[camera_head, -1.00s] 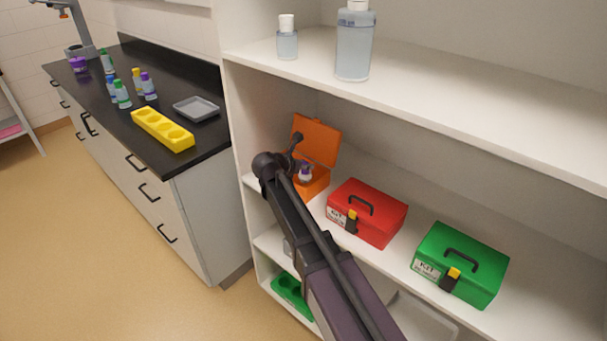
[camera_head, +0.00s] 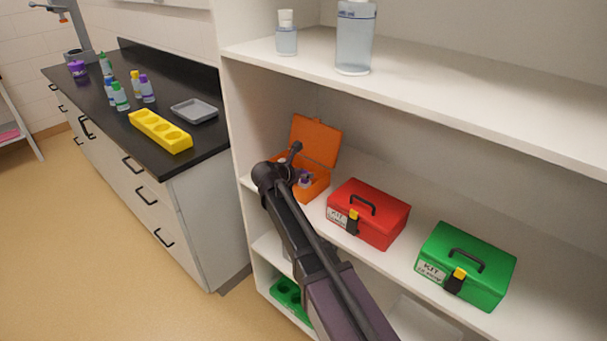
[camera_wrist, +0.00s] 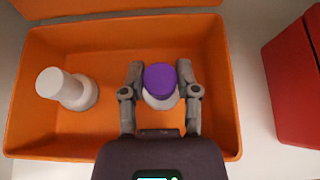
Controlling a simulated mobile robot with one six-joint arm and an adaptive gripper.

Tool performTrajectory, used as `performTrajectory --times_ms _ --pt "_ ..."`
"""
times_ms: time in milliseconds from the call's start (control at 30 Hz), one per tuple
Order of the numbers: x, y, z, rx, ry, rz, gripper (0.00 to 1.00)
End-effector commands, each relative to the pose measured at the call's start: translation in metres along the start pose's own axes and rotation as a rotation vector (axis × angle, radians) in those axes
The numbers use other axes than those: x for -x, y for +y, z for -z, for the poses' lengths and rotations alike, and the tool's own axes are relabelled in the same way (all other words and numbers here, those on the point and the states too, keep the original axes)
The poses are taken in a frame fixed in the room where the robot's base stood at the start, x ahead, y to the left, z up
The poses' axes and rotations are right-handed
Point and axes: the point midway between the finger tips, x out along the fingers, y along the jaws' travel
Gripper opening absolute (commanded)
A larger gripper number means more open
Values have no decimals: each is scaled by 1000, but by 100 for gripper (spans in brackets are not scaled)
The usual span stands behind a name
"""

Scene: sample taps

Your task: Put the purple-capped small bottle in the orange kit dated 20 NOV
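The orange kit (camera_head: 318,139) stands with its lid open at the left end of the middle shelf. It also fills much of the wrist view (camera_wrist: 70,138). No date on it shows. The purple-capped small bottle (camera_wrist: 161,82) is upright between the fingers of my gripper (camera_wrist: 160,72), inside the kit's outline. The fingers lie against both its sides. In the head view my arm partly hides the bottle (camera_head: 305,180). Whether its base touches the kit floor I cannot tell. A white-capped bottle (camera_wrist: 68,88) stands in the kit's left part.
A red kit (camera_head: 368,213) and a green kit (camera_head: 465,265), both closed, stand right of the orange one. Bottles (camera_head: 355,40) stand on the upper shelf. The dark counter holds several bottles, a yellow rack (camera_head: 160,131) and a grey tray (camera_head: 194,111).

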Motion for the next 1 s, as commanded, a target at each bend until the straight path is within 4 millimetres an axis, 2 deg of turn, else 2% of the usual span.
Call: performTrajectory --times_ms 33,67,100,667,867,1000 --pt "0 0 0 0 0 0 60" --pt "0 0 0 0 0 0 69" --pt "0 0 0 0 0 0 74" --pt "3 0 -4 0 0 -1 74" --pt "23 0 -5 1 0 -2 74" --pt "44 0 -5 2 0 -3 74"
